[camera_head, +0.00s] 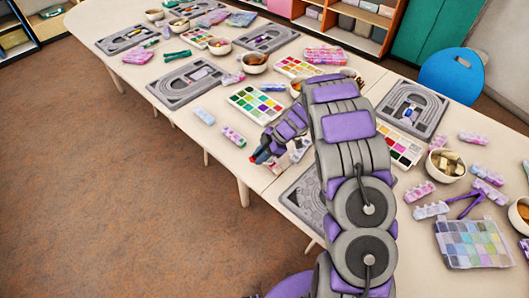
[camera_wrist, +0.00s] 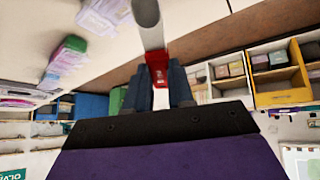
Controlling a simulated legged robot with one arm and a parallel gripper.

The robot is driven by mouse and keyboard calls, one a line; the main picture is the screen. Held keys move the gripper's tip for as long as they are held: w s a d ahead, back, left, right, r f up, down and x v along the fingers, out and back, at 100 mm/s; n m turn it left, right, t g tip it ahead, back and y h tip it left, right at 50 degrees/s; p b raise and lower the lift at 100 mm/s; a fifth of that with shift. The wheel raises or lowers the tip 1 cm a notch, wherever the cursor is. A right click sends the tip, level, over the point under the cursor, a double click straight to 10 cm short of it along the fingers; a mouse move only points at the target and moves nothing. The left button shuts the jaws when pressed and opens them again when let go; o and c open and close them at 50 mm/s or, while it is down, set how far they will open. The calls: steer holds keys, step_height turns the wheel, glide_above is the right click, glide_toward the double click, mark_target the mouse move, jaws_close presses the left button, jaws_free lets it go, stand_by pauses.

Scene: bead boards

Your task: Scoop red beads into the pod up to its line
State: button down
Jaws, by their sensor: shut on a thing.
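My gripper (camera_head: 262,156) is at the near edge of the long bead table. In the wrist view my gripper (camera_wrist: 160,78) is shut on the red handle of a scoop (camera_wrist: 148,22), whose pale grey end points away from the fingers. I cannot see beads in it. Small translucent pods with coloured lids show in the wrist view, one green-topped pod (camera_wrist: 66,58) and another beyond it. In the head view a pink-purple pod (camera_head: 233,136) lies left of the gripper. I cannot tell which pod has the line, and no red beads are clearly seen.
A bead palette (camera_head: 258,103) lies behind the gripper. A grey bead board (camera_head: 302,203) is partly hidden by my arm. A clear compartment box (camera_head: 473,243) is at right. Brown floor is open at left.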

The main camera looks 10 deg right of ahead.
mark_target(251, 161)
steer(key=shift+s+a+f+h+p, duration=0.2)
steer(key=shift+a+h+p, duration=0.3)
steer(key=shift+h+p, duration=0.35)
steer(key=a+f+h+p, duration=0.1)
steer(key=h+p, duration=0.1)
steer(key=p, duration=0.1)
steer(key=shift+a+p, duration=0.15)
steer(key=shift+p, duration=0.15)
steer(key=shift+a+r+t+h, duration=0.1)
steer(key=shift+a+t+h, duration=0.05)
steer(key=shift+t+h, duration=0.2)
steer(key=shift+s+a+r+h+p, duration=0.1)
steer(key=shift+a+r+h+p, duration=0.15)
steer(key=shift+r, duration=0.25)
steer(key=shift+s+a+r+h+p, duration=0.1)
steer(key=shift+a+r+h+p, duration=0.15)
steer(key=shift+r, duration=0.25)
steer(key=shift+s+a+r+h+p, duration=0.1)
steer(key=shift+r+h+p, duration=0.15)
steer(key=shift+r, duration=0.25)
